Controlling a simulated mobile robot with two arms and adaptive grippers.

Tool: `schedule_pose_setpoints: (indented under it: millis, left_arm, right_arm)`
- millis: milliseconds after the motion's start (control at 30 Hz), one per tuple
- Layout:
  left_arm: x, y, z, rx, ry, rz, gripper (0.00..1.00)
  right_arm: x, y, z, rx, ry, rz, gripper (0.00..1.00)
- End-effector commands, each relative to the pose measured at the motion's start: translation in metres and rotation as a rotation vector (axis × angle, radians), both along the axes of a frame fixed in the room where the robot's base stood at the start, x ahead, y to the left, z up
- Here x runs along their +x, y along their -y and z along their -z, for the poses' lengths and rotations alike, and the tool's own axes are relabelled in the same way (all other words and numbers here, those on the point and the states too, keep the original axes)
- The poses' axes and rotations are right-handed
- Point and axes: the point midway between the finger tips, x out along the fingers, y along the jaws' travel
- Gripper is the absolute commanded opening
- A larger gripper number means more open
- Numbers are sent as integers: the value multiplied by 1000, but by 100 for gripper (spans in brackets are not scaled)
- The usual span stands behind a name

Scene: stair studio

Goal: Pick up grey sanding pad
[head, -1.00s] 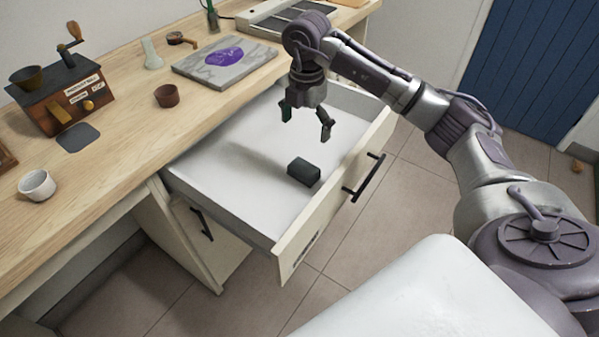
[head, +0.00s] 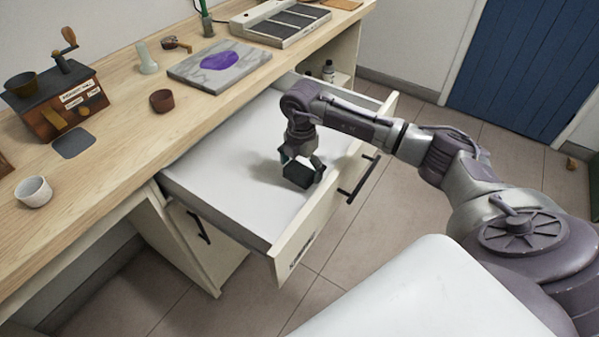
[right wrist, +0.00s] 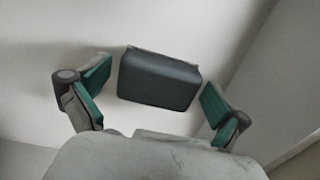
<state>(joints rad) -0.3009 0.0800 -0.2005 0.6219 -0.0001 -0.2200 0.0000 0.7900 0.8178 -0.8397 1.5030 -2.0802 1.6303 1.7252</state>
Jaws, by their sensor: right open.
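The grey sanding pad (head: 297,174) is a small dark grey block lying in the open white drawer (head: 225,190), near the drawer's front panel. My right gripper (head: 302,166) has come down over it, with its arm reaching in from the right. In the right wrist view the pad (right wrist: 158,80) lies between the two open green-padded fingers (right wrist: 155,98), with a gap on each side. The fingers do not appear to touch it. My left gripper is not in view.
The drawer's front panel with a black handle (head: 360,180) is close beside the gripper. The wooden worktop (head: 125,135) holds a coffee grinder (head: 58,95), a white cup (head: 34,191), a brown cup (head: 163,101) and a slab with a purple patch (head: 220,62). The rest of the drawer floor is clear.

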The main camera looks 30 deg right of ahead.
Motion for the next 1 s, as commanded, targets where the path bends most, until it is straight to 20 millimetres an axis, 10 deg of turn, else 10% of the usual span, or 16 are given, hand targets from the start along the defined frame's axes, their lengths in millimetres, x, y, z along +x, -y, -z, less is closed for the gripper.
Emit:
schedule_pose_setpoints:
  millis: [233, 533, 1000]
  left_arm:
    - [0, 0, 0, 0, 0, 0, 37]
    - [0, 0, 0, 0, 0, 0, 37]
    - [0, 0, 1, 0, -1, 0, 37]
  right_arm:
    - [0, 0, 2, 0, 1, 0, 98]
    - [0, 0, 2, 0, 0, 0, 48]
    - [2, 0, -34, 1, 6, 0, 48]
